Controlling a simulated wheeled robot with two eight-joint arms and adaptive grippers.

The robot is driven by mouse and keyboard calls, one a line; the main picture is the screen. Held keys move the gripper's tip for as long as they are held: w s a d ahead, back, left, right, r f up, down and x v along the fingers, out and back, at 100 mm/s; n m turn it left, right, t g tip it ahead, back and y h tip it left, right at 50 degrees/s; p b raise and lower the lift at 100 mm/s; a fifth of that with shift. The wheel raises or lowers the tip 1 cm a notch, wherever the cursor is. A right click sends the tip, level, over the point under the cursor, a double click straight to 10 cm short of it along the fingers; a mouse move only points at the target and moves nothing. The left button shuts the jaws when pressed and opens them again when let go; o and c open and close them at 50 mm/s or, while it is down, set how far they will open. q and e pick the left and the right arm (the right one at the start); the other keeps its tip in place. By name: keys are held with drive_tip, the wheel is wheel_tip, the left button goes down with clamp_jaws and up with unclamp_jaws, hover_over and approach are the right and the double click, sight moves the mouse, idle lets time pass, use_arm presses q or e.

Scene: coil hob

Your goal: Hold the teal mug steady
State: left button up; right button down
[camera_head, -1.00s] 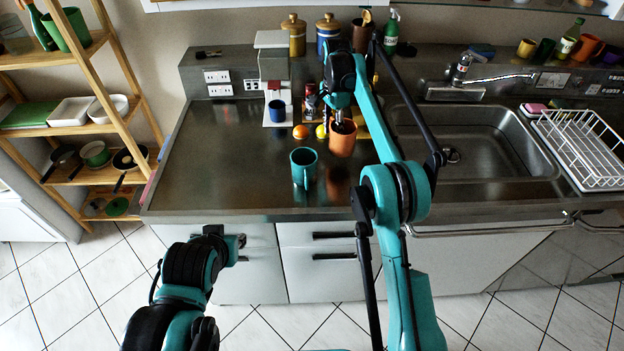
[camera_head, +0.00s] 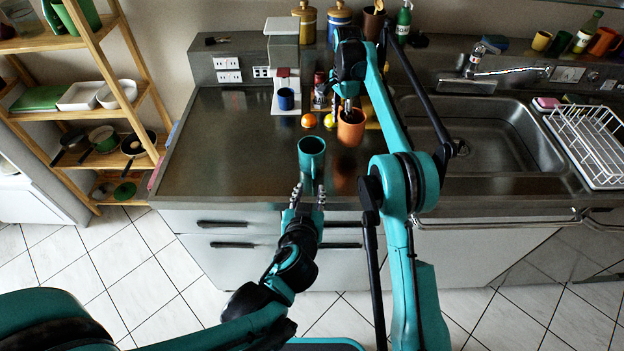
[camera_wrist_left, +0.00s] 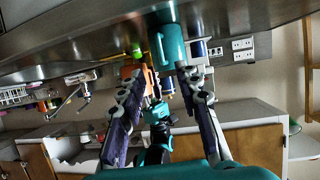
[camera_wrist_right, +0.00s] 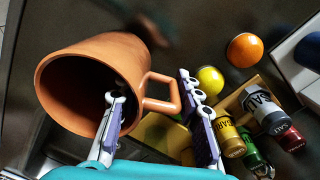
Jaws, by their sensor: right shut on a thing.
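The teal mug (camera_head: 311,160) stands upright on the steel counter near its front edge, its handle on the side facing me. It also shows at the top of the left wrist view (camera_wrist_left: 174,46). My left gripper (camera_head: 308,190) is just in front of it, open, with fingers apart near the handle side; I see no clear contact. My right gripper (camera_wrist_right: 158,100) is shut on the orange mug (camera_wrist_right: 85,75), one finger inside its mouth and the other beyond its handle. In the head view the orange mug (camera_head: 350,133) is behind and right of the teal mug.
An orange fruit (camera_head: 308,120), a yellow fruit (camera_head: 329,120) and a blue mug (camera_head: 286,98) are behind the teal mug. Spice jars (camera_wrist_right: 262,108) stand close to the right gripper. The sink (camera_head: 480,140) is at right. The counter left of the teal mug is clear.

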sight(314, 172)
use_arm(q)
drive_tip(key=x, duration=1)
drive_tip(key=shift+w+f, duration=0.2)
clamp_jaws()
idle(0.3)
